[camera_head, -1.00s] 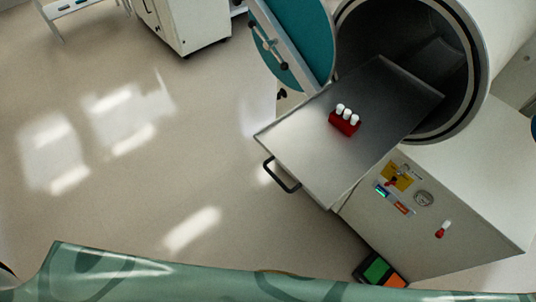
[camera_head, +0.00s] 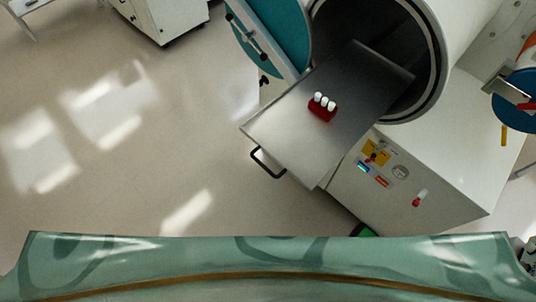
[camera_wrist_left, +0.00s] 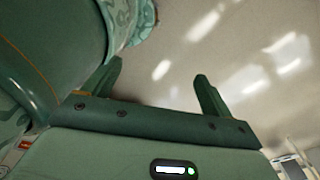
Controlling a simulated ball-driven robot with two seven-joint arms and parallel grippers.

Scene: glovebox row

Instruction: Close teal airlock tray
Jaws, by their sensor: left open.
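The metal airlock tray (camera_head: 290,138) is slid out of the round airlock chamber (camera_head: 398,92) in the head view. Its black handle (camera_head: 266,163) is on the near left end. A red rack with several white-capped vials (camera_head: 322,112) stands on the tray. The teal round door (camera_head: 272,32) hangs open at the tray's upper left. My left gripper (camera_wrist_left: 160,92) shows only in the left wrist view; its two green fingers are apart with nothing between them, above the floor. My right gripper is in neither view.
A white cabinet (camera_head: 425,175) with a panel of labels and a gauge stands below the chamber. A white wheeled cabinet (camera_head: 165,18) is at the top left. The floor left of the tray is clear.

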